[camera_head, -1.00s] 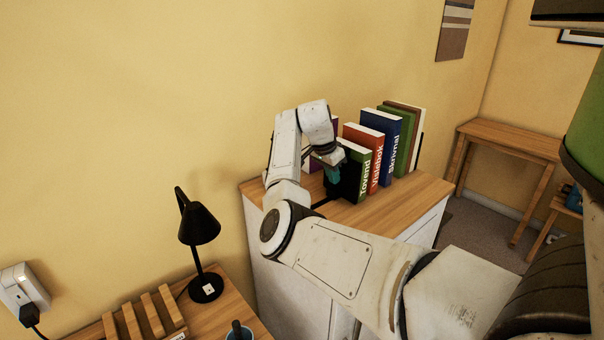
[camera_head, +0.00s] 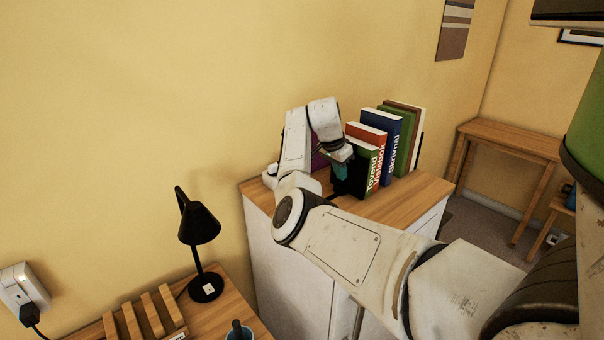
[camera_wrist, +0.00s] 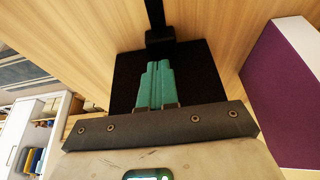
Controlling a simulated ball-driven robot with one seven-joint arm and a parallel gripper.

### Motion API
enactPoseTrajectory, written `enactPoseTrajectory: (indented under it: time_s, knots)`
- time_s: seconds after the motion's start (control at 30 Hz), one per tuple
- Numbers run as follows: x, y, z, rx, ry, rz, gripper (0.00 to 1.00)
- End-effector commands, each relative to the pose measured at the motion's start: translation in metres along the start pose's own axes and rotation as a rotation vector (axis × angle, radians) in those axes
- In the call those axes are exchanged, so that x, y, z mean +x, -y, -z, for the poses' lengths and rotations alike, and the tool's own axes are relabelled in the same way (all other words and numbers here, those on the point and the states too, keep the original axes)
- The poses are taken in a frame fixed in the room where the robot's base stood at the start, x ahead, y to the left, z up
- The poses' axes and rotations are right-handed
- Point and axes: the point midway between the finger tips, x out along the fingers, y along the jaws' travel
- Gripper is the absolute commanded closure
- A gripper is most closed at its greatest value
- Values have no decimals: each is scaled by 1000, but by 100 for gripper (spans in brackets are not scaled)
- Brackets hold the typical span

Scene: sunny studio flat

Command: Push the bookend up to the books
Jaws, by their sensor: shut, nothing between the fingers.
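The black bookend (camera_head: 349,184) stands upright on the wooden cabinet top, at the left end of a row of books. It appears to be against the green book (camera_head: 371,171), though the contact line is hard to see. A red book (camera_head: 368,133) and a blue book (camera_head: 385,119) stand close to its right. My gripper (camera_head: 341,172) is shut and empty, with its teal fingers at the bookend's left side. In the wrist view, the shut fingers (camera_wrist: 158,84) lie over the black bookend plate (camera_wrist: 205,73); whether they touch it is unclear.
A purple book (camera_wrist: 283,95) stands beside my gripper, mostly hidden behind my arm in the head view. More books (camera_head: 402,112) continue the row to the right. The cabinet's front right top (camera_head: 420,188) is clear. A black lamp (camera_head: 199,225) stands on the lower desk.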

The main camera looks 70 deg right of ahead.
Motion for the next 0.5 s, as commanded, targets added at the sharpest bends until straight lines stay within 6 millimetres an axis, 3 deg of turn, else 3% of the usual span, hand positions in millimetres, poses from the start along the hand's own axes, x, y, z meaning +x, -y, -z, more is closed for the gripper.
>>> enactPoseTrajectory:
  time_s: [0.5]
  knots:
    - [6,0,17,2,-2,1,100]
